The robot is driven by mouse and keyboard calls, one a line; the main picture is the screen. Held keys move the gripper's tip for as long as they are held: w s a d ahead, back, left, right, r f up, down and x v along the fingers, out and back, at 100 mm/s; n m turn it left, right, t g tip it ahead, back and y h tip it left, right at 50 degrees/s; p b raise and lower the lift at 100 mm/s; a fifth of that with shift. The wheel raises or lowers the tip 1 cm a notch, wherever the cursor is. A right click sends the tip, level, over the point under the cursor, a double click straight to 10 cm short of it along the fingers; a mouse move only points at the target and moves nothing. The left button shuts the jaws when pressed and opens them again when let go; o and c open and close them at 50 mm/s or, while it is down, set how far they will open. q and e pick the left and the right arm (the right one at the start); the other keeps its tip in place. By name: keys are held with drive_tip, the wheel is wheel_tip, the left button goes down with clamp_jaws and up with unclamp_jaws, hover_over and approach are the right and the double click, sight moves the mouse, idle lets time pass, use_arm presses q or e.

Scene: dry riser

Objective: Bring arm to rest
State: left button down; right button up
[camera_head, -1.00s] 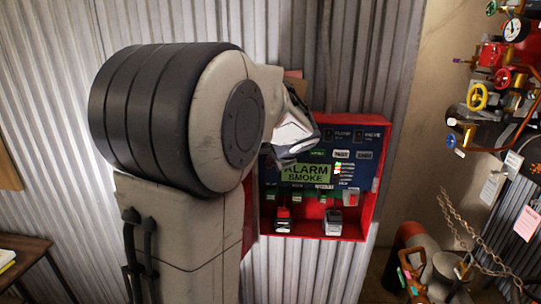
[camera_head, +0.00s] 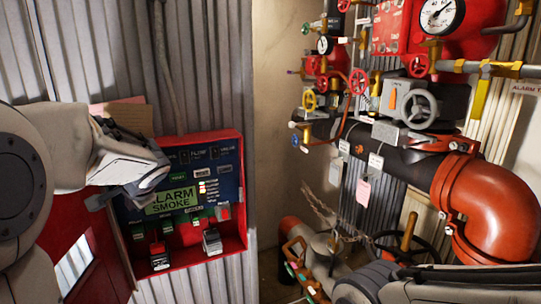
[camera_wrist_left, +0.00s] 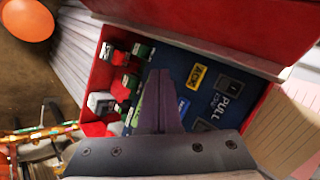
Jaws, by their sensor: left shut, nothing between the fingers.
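My left gripper (camera_head: 140,178) is in front of the upper left of the red alarm panel box (camera_head: 241,190), at the left in the head view. Its fingers are together with nothing between them. The left wrist view shows the shut fingers (camera_wrist_left: 160,100) over the blue panel face; whether they touch it I cannot tell. The green screen (camera_head: 172,201) reads ALARM SMOKE. My right arm shows in part at the bottom right of the head view, with its gripper out of view.
Red and black pipework with valve wheels (camera_head: 419,108) and gauges fills the right side. A large orange pipe elbow (camera_head: 490,205) juts out there. A chain (camera_head: 322,208) hangs in the middle. Bare wall (camera_head: 278,130) lies between panel and pipes. A red door-like panel (camera_head: 85,270) stands lower left.

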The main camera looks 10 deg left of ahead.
use_arm(q)
drive_tip(key=s+d+f+m+g+h, duration=0.1)
drive_tip(key=s+d+f+h, duration=0.2)
drive_tip(key=d, duration=0.7)
drive_tip(key=s+d+f+h, duration=0.2)
drive_tip(key=s+d+f, duration=0.25)
drive_tip(key=d, duration=0.65)
drive_tip(key=s+d+f+g+h, duration=0.1)
drive_tip(key=s+d+f+g, duration=0.1)
drive_tip(key=s+d, duration=0.4)
drive_tip(key=s+d+f+m+g+h+b, duration=0.1)
drive_tip(key=s+d+f, duration=0.4)
drive_tip(key=s, duration=0.8)
drive_tip(key=d+g+h, duration=0.1)
drive_tip(key=d, duration=0.1)
drive_tip(key=shift+d+g+h+b, duration=0.3)
drive_tip(key=shift+g, duration=0.1)
